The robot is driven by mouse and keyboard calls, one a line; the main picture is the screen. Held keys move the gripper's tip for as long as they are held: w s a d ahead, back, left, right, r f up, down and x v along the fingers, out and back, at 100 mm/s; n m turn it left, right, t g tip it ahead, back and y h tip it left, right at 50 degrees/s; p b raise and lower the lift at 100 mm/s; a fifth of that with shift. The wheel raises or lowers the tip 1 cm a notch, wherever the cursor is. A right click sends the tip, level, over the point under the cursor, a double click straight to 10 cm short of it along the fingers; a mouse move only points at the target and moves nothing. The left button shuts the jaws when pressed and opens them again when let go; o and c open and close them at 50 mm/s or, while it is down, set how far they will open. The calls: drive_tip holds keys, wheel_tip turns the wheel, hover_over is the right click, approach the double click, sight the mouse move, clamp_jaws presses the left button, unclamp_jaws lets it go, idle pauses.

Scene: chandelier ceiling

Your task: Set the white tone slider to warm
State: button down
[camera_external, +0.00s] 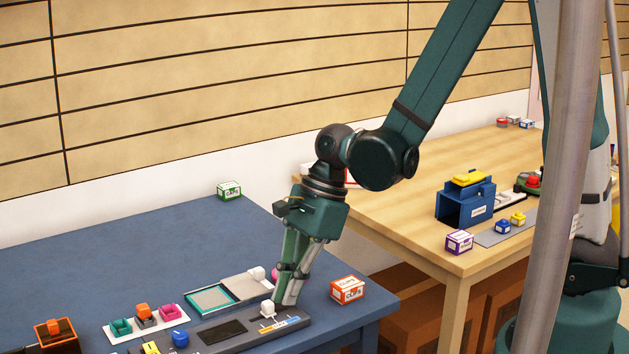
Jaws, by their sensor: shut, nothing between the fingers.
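A dark grey control panel (222,347) lies along the front of the blue table. A white slider knob (267,308) stands near its right end, beside a small label strip (280,325) coloured orange to blue. The strip's writing is too small to read. My gripper (286,298) points down with its fingers shut and empty. Its tips are low, just right of the white knob. I cannot tell whether they touch it.
A blue knob (180,338) and a yellow one (151,348) sit further left on the panel. Behind are a white tray (127,332) with coloured pieces and a teal-framed pad (211,299). An orange box (347,290) stands close right of my gripper. The blue table's back is mostly clear.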

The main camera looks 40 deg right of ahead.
sight(273, 303)
drive_tip(key=shift+a, duration=1.75)
drive_tip(key=shift+d, duration=0.1)
drive_tip(key=shift+d+b, duration=0.35)
drive_tip(key=shift+d, duration=0.65)
drive_tip(key=shift+d+r, duration=0.2)
drive_tip(key=shift+d, duration=0.4)
drive_tip(key=shift+d+r, duration=0.15)
drive_tip(key=shift+d, duration=0.45)
drive_tip(key=p+v, duration=0.2)
drive_tip(key=v, duration=0.7)
drive_tip(key=shift+r, duration=0.15)
